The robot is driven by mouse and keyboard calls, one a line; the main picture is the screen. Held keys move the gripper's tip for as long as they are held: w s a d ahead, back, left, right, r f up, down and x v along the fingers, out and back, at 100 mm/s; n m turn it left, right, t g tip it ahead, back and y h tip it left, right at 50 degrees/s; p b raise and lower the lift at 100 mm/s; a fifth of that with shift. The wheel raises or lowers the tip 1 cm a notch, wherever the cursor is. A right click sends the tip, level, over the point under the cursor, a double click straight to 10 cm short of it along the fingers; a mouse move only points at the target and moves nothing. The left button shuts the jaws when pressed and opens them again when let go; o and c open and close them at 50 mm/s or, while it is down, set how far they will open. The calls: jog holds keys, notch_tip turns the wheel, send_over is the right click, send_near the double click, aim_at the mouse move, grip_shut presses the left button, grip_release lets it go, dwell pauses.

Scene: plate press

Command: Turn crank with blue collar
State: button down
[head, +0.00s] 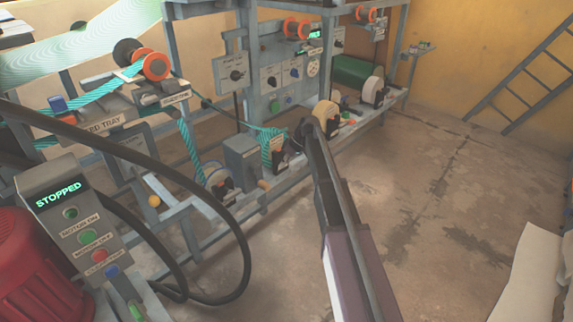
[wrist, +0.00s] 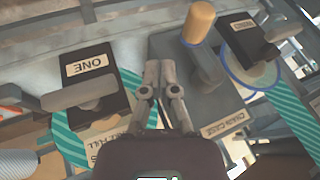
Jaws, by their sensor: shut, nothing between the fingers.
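My gripper (wrist: 153,68) is shut and empty in the wrist view, over the grey chain case (wrist: 185,118). A crank with a tan handle (wrist: 200,22) and a grey arm (wrist: 208,68) stands just right of my fingertips, apart from them. In the head view my gripper (head: 305,128) is beside the machine's lower rail, right of the chain case (head: 243,158). The tan handle (head: 264,184) shows below that case.
A black block labelled ONE (wrist: 92,90) stands left of my fingers over teal striped web. Another black block (wrist: 258,38) is at the right. A pale wheel (head: 325,113) is close behind my gripper. A control box reads STOPPED (head: 60,195).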

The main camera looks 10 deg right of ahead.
aim_at(265, 184)
jog(key=s+a+f+b, duration=0.2)
jog(key=a+f+b, duration=0.2)
jog(key=a, duration=0.1)
jog(key=shift+f, duration=0.35)
dwell(0.3)
jog(key=shift+s+a+f+b, duration=0.25)
jog(key=shift+a+f+b, duration=0.05)
jog(key=shift+f+b, duration=0.1)
dwell(0.7)
jog(key=shift+s+a+f, duration=0.2)
jog(key=shift+s+a, duration=0.2)
jog(key=shift+a, duration=0.15)
jog(key=shift+s+a+b, duration=0.3)
jog(key=shift+s+a, duration=0.15)
jog(key=shift+a, duration=0.15)
jog(key=shift+s+a+r, duration=0.2)
jog(key=shift+s+a, duration=0.25)
jog(key=shift+a, duration=0.35)
jog(key=shift+s+a+r, duration=0.1)
jog(key=shift+s+a, duration=0.05)
